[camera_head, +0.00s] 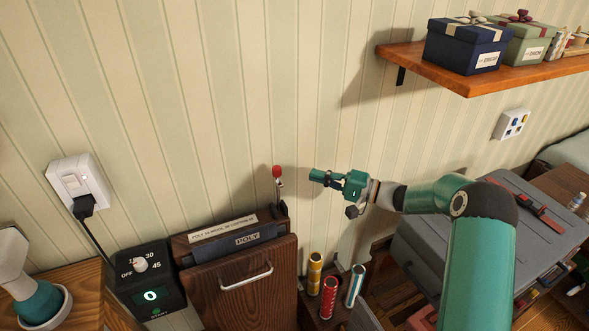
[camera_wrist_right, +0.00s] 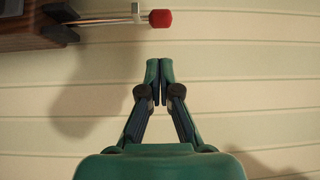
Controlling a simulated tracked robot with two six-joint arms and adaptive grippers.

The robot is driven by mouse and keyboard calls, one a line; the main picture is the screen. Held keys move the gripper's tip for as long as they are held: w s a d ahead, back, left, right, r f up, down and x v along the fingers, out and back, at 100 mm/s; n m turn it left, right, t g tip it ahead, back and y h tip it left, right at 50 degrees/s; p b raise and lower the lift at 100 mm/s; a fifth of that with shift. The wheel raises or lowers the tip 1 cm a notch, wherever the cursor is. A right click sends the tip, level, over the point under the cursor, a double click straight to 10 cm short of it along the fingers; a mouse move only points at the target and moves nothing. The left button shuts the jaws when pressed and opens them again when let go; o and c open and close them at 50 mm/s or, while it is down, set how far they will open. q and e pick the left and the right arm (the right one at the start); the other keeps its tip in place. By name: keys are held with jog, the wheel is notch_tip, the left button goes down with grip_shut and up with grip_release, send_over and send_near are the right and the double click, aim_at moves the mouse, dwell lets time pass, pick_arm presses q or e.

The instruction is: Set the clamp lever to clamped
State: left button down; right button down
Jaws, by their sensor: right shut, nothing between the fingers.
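The clamp lever has a red knob (camera_head: 277,171) on a thin metal rod, standing up at the right end of the wooden clothes press in the head view. In the right wrist view the red knob (camera_wrist_right: 160,18) and its rod lie near the top edge, beyond the fingertips. My right gripper (camera_head: 312,175) is shut and empty, to the right of the knob with a gap between them. Its closed fingertips also show in the right wrist view (camera_wrist_right: 159,62), apart from the knob. My left gripper is not in view.
The wooden press (camera_head: 240,285) has a handle and a POLY label. A timer box (camera_head: 150,285) stands left of it. Several coloured tubes (camera_head: 329,298) stand below my right gripper. A shelf (camera_head: 480,76) with gift boxes is above right. A grey case (camera_head: 480,250) lies right.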

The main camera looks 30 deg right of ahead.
jog(key=p, duration=0.3)
send_over(279, 192)
jog(key=d, duration=0.4)
jog(key=shift+x, duration=1)
